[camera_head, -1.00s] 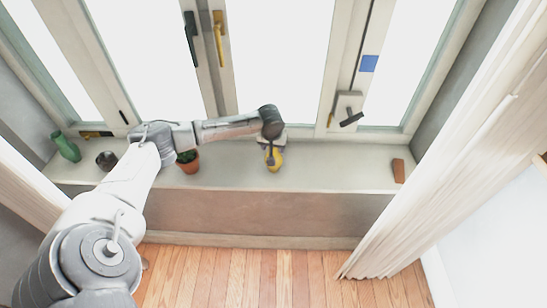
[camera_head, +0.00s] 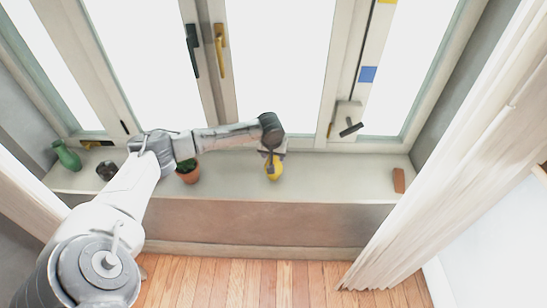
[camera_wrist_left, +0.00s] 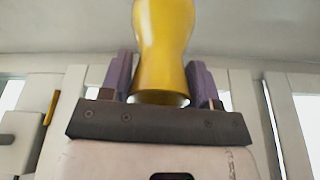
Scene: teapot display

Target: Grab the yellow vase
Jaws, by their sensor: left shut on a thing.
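The yellow vase (camera_head: 275,172) is at the middle of the window sill (camera_head: 330,180) in the head view. In the left wrist view the vase (camera_wrist_left: 163,45) stands between the two purple fingers. My left gripper (camera_head: 272,158) reaches it from the left and is shut on it; the gripper (camera_wrist_left: 162,90) also shows in the left wrist view. The gripper hides part of the vase in the head view. I cannot tell whether the vase's base touches the sill. My right gripper is not in view.
A potted plant (camera_head: 188,174), a dark round object (camera_head: 106,170) and a green vase (camera_head: 66,155) stand on the sill to the left. A brown block (camera_head: 398,180) is at the right end. A curtain (camera_head: 430,170) hangs at right.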

